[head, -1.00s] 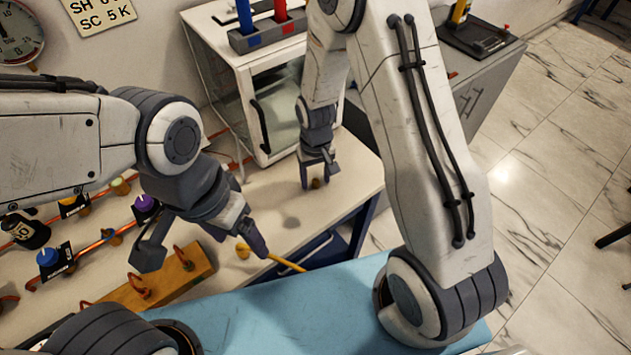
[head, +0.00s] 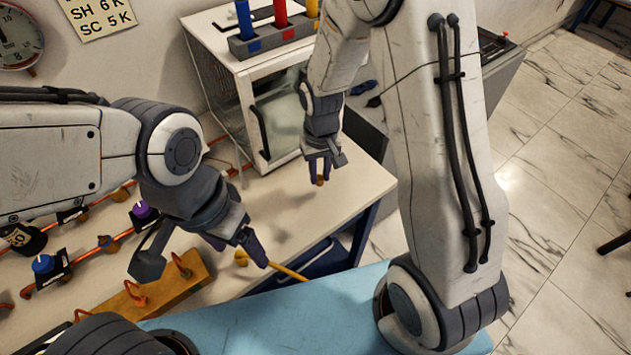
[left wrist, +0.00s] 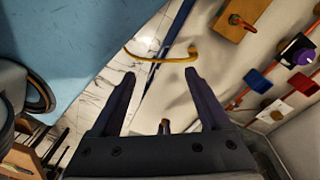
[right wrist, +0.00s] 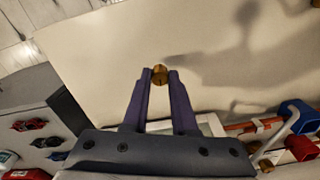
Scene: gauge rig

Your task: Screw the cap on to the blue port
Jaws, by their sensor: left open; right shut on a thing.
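A small brass cap (right wrist: 160,75) sits between the fingertips of my right gripper (right wrist: 159,72), which is shut on it. The right gripper also shows in the head view (head: 320,178), pointing down above the pale bench (head: 345,195) in front of the cabinet. My left gripper (head: 205,262) is open and empty over the bench's front; its spread fingers show in the left wrist view (left wrist: 161,75). A blue block (right wrist: 297,113) beside the pipe shows in the right wrist view. The left wrist view shows a blue plate (left wrist: 258,83). The blue port's opening cannot be made out.
A yellow bent rod (head: 288,272) lies near the left gripper, over the bench edge. A wooden block (head: 160,290) with copper hooks is beside it. A blue knob (head: 43,264) and a purple knob (head: 142,209) stand along the pipes. The white cabinet (head: 220,75) stands behind.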

